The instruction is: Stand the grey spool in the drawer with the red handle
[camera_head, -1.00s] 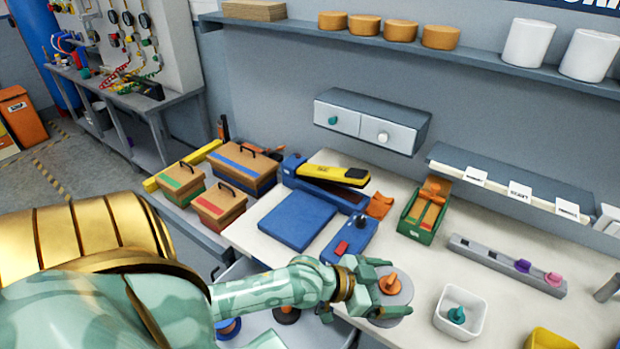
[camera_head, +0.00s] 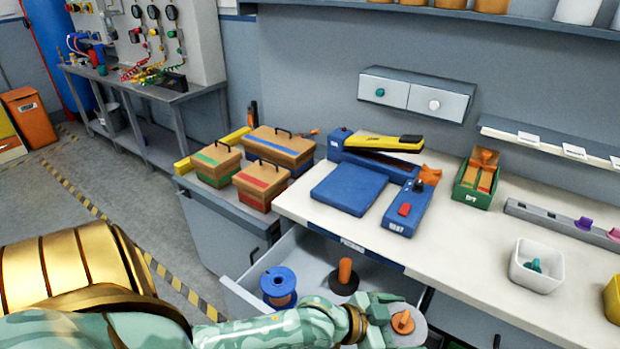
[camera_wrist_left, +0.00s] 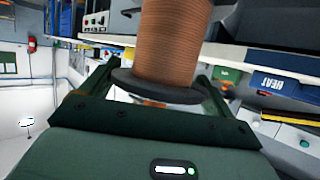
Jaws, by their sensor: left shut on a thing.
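My left gripper (camera_head: 384,318) is shut on the grey spool (camera_head: 414,330), whose round grey flange and orange middle show in the head view. In the left wrist view the spool's copper-coloured winding (camera_wrist_left: 172,40) and dark flange stand between the fingers. An open drawer (camera_head: 238,292) is below the bench's front edge, left of the held spool. Inside it are a blue spool (camera_head: 279,283) and a black-based piece with an orange post (camera_head: 345,275). The drawer's handle is hidden, so I cannot tell its colour. My right gripper is out of view.
The white bench top (camera_head: 450,237) carries a blue pad (camera_head: 348,188), a green bin (camera_head: 476,180) and a white bowl (camera_head: 538,266). Lidded boxes (camera_head: 262,182) stand left. A small wall cabinet (camera_head: 415,92) hangs above. My arm hides the drawer's front.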

